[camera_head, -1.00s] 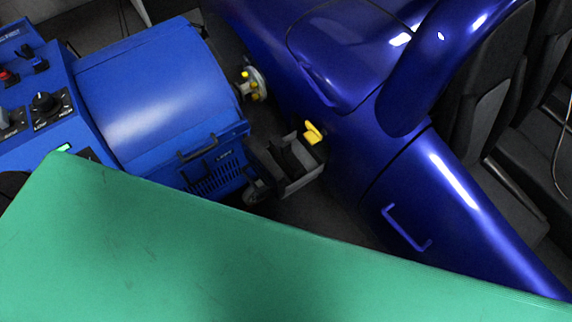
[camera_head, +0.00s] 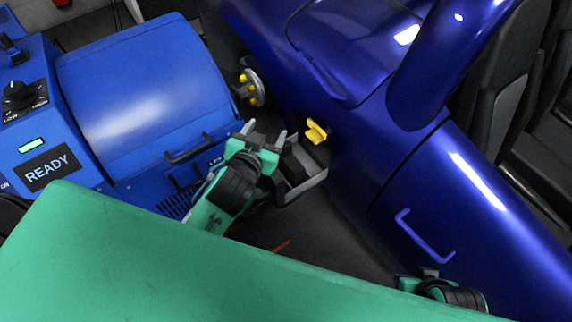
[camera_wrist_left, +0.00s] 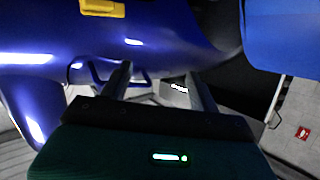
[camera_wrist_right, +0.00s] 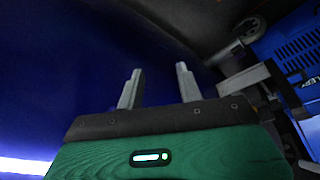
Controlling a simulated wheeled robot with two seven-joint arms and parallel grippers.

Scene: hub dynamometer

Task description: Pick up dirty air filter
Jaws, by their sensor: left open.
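I cannot make out a dirty air filter for certain in any view. A grey open-topped box (camera_head: 307,186) with a dark inside stands between the blue machine and the blue car. What lies in it is unclear. My left gripper (camera_head: 265,132) is open and empty beside the box's upper left side, partly overlapping it in the head view. In the left wrist view its fingers (camera_wrist_left: 160,80) are apart, with a grey surface behind them. My right gripper shows only in part at the lower right of the head view. In the right wrist view its fingers (camera_wrist_right: 158,78) are apart and empty.
The blue machine (camera_head: 140,90) with a READY sign (camera_head: 47,166) stands left. The blue car body (camera_head: 440,200) with a handle is on the right. A yellow part (camera_head: 316,131) sits on its side, and a hub with yellow studs (camera_head: 251,88) is above. Dark floor lies between.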

